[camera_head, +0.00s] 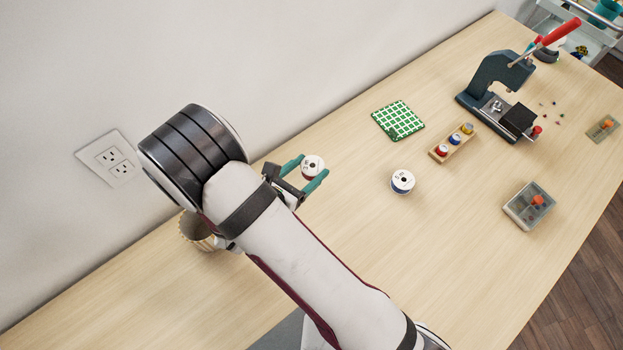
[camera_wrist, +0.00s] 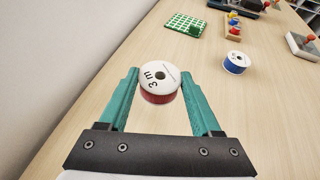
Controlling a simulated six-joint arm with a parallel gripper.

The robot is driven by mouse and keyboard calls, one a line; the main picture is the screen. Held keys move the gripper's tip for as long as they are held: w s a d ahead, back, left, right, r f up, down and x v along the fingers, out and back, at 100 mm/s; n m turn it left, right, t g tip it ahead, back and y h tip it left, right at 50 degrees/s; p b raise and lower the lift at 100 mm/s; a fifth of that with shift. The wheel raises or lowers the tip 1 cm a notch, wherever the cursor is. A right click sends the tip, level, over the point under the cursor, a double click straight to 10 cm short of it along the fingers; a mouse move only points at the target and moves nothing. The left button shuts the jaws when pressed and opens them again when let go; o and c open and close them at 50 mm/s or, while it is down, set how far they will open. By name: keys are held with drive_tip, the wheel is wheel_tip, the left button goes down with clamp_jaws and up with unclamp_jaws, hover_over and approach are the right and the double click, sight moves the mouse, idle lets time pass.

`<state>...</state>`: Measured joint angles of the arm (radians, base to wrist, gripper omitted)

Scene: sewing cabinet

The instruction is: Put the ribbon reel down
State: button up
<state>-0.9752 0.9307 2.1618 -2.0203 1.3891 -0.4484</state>
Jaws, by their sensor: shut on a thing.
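A ribbon reel (camera_head: 312,166) with white flanges and dark red ribbon is between the fingers of my gripper (camera_head: 305,175). In the wrist view the reel (camera_wrist: 160,80) shows its white top face with "3 m" print, and my gripper (camera_wrist: 160,88) is shut on it. The reel is upright. Whether it touches the table (camera_head: 350,260) cannot be told. A second reel (camera_head: 402,182), white with blue ribbon, stands on the table to the right, apart from my gripper. It also shows in the wrist view (camera_wrist: 236,62).
A green checked cloth (camera_head: 398,120) lies behind the blue reel. A basket (camera_head: 197,232) is partly behind my arm. Table around the blue reel is bare.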

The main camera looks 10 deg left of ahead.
wheel_tip(320, 180, down, 5)
drive_tip(key=shift+f, duration=0.1)
drive_tip(key=o, duration=1.3)
